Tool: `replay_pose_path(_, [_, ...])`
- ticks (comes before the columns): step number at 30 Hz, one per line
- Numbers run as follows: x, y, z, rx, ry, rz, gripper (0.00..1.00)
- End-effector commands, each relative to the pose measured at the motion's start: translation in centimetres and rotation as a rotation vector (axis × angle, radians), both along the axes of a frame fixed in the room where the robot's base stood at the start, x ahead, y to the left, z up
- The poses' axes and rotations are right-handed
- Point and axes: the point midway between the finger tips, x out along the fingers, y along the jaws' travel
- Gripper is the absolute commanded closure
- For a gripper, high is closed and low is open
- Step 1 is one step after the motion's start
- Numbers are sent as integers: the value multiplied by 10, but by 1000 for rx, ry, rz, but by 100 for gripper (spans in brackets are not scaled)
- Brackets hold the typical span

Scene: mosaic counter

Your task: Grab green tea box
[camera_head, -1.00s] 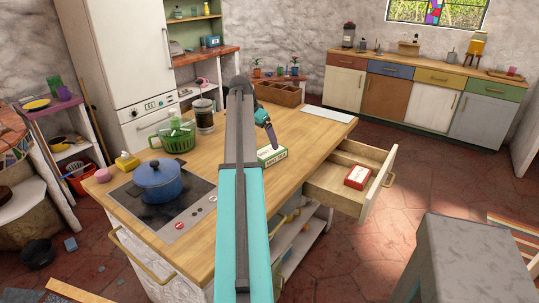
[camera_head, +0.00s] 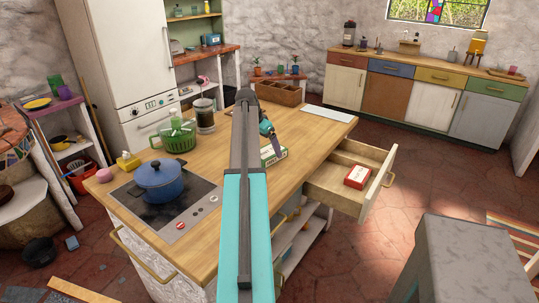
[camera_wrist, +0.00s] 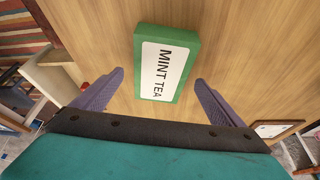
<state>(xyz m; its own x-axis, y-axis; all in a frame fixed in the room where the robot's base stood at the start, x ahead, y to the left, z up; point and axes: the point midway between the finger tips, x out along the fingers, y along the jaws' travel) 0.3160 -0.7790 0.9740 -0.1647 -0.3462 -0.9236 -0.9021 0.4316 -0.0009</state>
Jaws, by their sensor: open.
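The green tea box (camera_wrist: 165,65), with a white label reading "MINT TEA", lies flat on the wooden counter in the wrist view. In the head view the box (camera_head: 274,155) is partly hidden by my arm and gripper. My gripper (camera_wrist: 150,95) is open, with its two purple fingers apart. In the wrist view the box lies ahead of the gap between the fingers, its near end around the fingertips' level in the picture. In the head view my gripper (camera_head: 277,142) is just above the box. I cannot tell the exact height.
A blue pot (camera_head: 160,180) sits on the stove at the counter's near left. A green basket (camera_head: 174,135) and a glass jar (camera_head: 204,115) stand behind. A wooden crate (camera_head: 280,94) stands at the back.

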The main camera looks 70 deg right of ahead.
Motion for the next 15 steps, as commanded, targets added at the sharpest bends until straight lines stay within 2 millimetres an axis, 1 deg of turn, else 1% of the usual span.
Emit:
replay_pose_path(9, [-6, -13, -29, 2, 0, -2, 8])
replay_pose_path(15, [-7, -15, -35, 1, 0, -1, 8])
